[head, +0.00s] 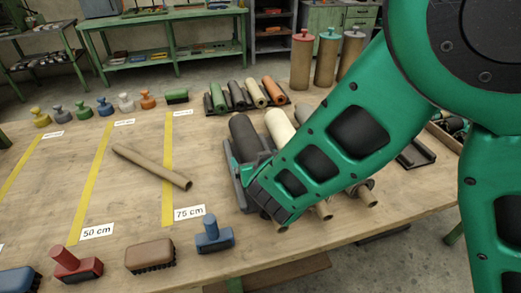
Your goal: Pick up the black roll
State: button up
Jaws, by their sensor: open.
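A black roll (242,128) lies on the wooden table, pointing from the back towards the front edge. Its far end shows; its middle is hidden by my gripper and green arm. My gripper (240,178) is open and sits low at this roll, with a grey finger along its left side. The other finger is hidden, and I cannot tell whether either one touches the roll. A cream roll (279,125) lies just to the right, partly behind my arm.
A rack behind holds several smaller rolls, including an orange roll (274,91). A blue-handled stamp (212,236) and a brown brush (150,256) stand at the front edge. Three tall capped cylinders stand at the back right.

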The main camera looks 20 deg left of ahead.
jog(key=shift+w+a+f, duration=0.15)
jog(key=shift+w, duration=0.1)
jog(key=shift+c, duration=0.7)
jog(key=c, duration=2)
jog(key=shift+r, duration=0.2)
jog(key=shift+c, duration=0.2)
jog(key=shift+r, duration=0.1)
